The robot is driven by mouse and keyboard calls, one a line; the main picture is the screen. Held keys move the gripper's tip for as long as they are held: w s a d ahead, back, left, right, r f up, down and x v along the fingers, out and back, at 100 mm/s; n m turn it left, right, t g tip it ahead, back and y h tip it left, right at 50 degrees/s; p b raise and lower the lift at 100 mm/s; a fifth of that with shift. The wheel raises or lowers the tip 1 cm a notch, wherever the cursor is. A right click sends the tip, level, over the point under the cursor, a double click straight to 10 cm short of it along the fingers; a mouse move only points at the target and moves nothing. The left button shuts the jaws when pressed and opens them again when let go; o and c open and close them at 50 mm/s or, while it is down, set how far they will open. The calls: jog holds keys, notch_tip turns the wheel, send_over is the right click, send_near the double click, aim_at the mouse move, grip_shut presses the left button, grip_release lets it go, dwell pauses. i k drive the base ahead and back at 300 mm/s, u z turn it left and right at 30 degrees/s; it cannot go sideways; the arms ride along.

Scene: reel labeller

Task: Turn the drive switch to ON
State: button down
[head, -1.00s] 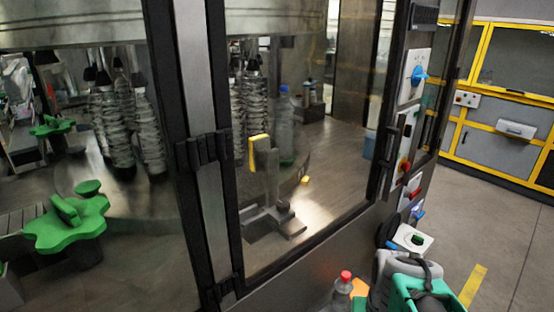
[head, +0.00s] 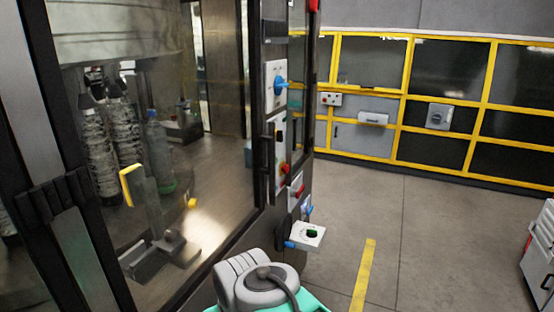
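Lower still, a red switch (head: 297,191) sits on a white plate. My gripper is not in view. A grey and teal part at the bottom appears to be my arm, apart from the knob in the picture.
A white box with a dark green button (head: 308,236) juts out low on the machine. A glass door (head: 190,215) covers the left. Yellow-framed cabinets (head: 400,130) line the back.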

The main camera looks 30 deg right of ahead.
aim_at(279, 133)
jog(key=u, duration=3.6)
jog(key=k, duration=2.05)
jog(key=z, duration=1.9)
